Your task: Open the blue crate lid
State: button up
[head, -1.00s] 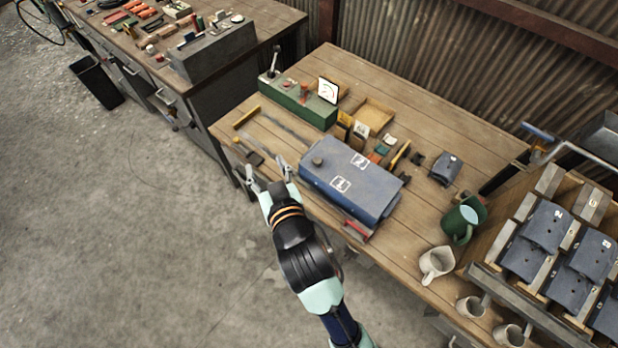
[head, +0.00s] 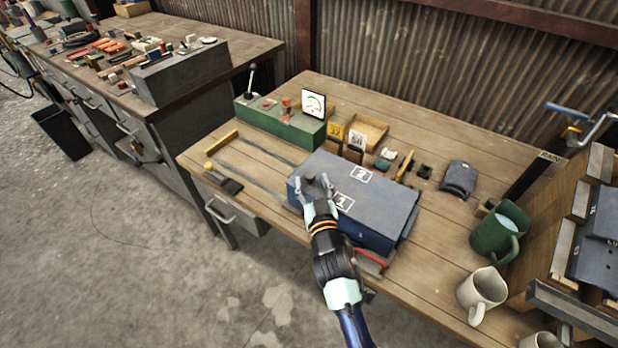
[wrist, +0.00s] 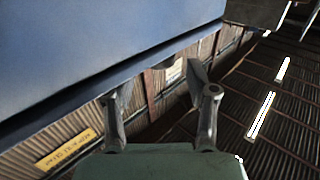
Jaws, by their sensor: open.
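The blue crate (head: 355,205) sits on the wooden workbench with its flat lid (head: 375,190) shut. The lid carries labels 1 and 2 and a dark round knob (head: 312,187) near its left end. My gripper (head: 312,184) is open at the left front part of the crate, its fingers appearing around or beside the knob in the head view; I cannot tell if they touch it. In the wrist view my open fingers (wrist: 158,100) have nothing between them, and the blue crate (wrist: 90,45) fills the upper left.
A green control box (head: 280,122) with a lever and gauge stands behind left. Number cards, a wooden tray (head: 366,128) and small items lie behind the crate. A green mug (head: 492,238) and a white mug (head: 480,292) stand right. A red handle (head: 372,262) lies in front.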

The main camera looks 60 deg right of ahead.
aim_at(311, 179)
jog(key=x, duration=0.3)
jog(key=shift+w+d+b, duration=0.1)
jog(key=shift+d+b, duration=0.1)
jog(key=shift+b, duration=0.15)
grip_shut()
